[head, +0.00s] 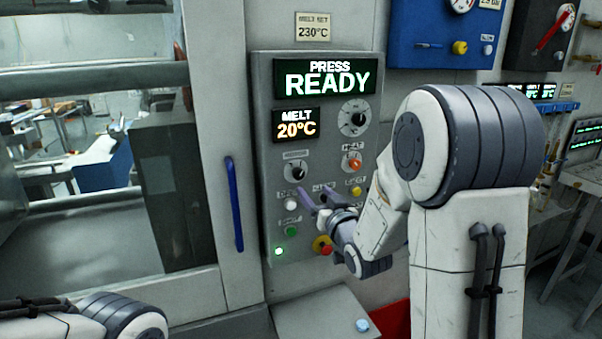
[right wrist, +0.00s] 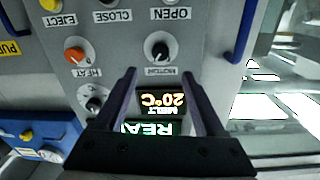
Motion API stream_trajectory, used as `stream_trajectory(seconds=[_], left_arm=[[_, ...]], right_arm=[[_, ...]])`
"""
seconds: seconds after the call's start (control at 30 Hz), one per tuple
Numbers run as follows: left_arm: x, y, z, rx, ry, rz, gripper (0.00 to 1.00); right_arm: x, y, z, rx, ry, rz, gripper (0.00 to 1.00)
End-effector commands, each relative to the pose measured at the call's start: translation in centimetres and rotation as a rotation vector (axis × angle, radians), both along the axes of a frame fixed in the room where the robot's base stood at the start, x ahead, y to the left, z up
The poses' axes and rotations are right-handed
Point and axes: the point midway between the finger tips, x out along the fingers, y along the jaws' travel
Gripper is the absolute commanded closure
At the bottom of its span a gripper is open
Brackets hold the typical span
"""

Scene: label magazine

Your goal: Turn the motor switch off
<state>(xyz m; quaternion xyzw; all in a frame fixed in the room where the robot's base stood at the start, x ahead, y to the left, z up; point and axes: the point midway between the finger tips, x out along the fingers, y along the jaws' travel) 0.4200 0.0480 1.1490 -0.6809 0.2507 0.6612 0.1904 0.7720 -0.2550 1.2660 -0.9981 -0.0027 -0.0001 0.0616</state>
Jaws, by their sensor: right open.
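The motor switch (head: 297,172) is a round black knob with a pale mark, on the grey control panel (head: 262,120) below the MELT display. In the right wrist view the motor switch (right wrist: 158,48) shows upside down beside its MOTOR label. Which way it points is hard to tell. My right gripper (head: 312,196) is in front of the panel, just below and right of the switch in the head view. In the right wrist view its two fingers (right wrist: 159,76) are apart and empty, with the switch beyond their tips. My left gripper is out of view; only my left arm shows.
The displays (head: 323,78) read PRESS READY and MELT 20°C. The orange HEAT knob (head: 352,162), yellow EJECT button (right wrist: 50,5) and a red-and-yellow button (head: 323,245) are close by. A blue handle (head: 233,204) stands left of the panel.

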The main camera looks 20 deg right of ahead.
Motion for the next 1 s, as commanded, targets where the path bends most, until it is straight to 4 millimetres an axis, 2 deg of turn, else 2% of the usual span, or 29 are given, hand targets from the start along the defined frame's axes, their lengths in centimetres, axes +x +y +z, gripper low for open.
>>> stream_trajectory(seconds=[0.3,0.5,0.7,0.97,1.0], left_arm=[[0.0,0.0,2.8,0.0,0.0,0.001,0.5],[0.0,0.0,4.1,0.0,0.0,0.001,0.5],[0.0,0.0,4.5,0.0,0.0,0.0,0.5],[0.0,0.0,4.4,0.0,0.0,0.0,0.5],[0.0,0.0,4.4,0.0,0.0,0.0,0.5]], right_arm=[[5.5,0.2,0.4,0.0,0.001,0.003,0.28],[8.6,0.2,0.3,-0.001,0.001,0.002,0.28],[9.8,0.2,0.0,-0.001,0.001,0.001,0.28],[9.9,0.2,0.0,-0.001,0.001,0.001,0.28],[9.9,0.2,0.0,-0.001,0.001,0.001,0.44]])
